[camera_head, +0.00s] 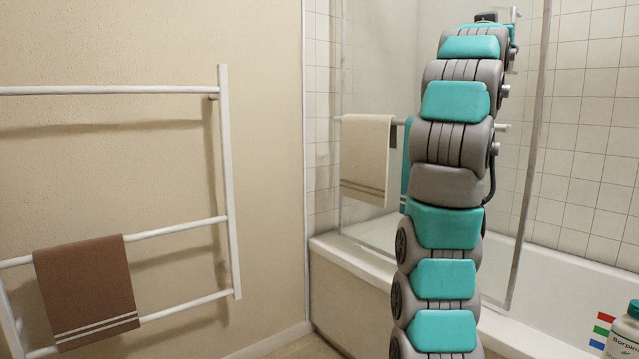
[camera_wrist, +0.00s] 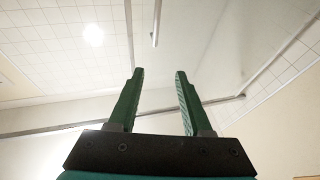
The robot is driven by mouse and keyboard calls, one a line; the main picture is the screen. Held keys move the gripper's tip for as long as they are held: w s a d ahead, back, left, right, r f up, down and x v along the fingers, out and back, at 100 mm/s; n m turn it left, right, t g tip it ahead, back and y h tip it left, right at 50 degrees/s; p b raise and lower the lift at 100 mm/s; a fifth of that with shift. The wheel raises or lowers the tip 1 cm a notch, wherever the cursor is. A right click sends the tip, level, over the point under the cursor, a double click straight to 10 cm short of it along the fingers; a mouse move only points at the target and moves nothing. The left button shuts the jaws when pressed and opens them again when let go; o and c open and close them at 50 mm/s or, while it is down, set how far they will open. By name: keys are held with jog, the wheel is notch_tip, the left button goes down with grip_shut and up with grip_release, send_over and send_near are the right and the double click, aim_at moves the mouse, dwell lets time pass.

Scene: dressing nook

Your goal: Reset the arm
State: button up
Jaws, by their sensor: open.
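My arm rises upright through the right half of the head view, a stack of grey and teal segments reaching the top of the picture. My gripper (camera_wrist: 158,75) shows in the wrist view with its two green fingers spread apart and nothing between them. In the head view the fingers cannot be made out at the arm's top end.
A white towel rack (camera_head: 230,180) with a brown towel (camera_head: 87,290) stands at left. A cream towel (camera_head: 366,160) hangs by the glass screen of the bathtub (camera_head: 350,265), behind my arm. A white bottle (camera_head: 625,330) is at lower right.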

jog(key=w+a+f+n+g+y, duration=0.2)
jog(key=w+f+n+y, duration=0.1)
jog(key=w+f+y, duration=0.15)
jog(key=w+a+f+n+g+y, duration=0.1)
jog(key=w+a+f+n+y, duration=0.1)
jog(key=w+a+f+y, duration=0.3)
jog(key=s+a+f+n+g, duration=0.1)
jog(key=s+f+g, duration=0.15)
jog(key=f, duration=0.65)
jog(key=s+a+f+n+g, duration=0.15)
jog(key=s+f, duration=0.25)
jog(key=f, duration=0.5)
jog(key=s+a+f+g+y, duration=0.1)
jog(key=s+f+g, duration=0.3)
jog(key=s+f, duration=0.8)
jog(key=s+a+f+g+y, duration=0.1)
jog(key=s+a+f+g, duration=0.3)
jog(key=s+f, duration=0.9)
jog(key=s+a+f+g+y, duration=0.1)
jog(key=s+a+f+g, duration=0.2)
jog(key=s+f, duration=1)
jog(key=s+g, duration=0.1)
jog(key=s, duration=0.8)
jog(key=shift+s+f+g, duration=0.25)
jog(key=shift+s+g, duration=0.15)
jog(key=shift+m+y, duration=0.25)
jog(key=shift+m, duration=0.1)
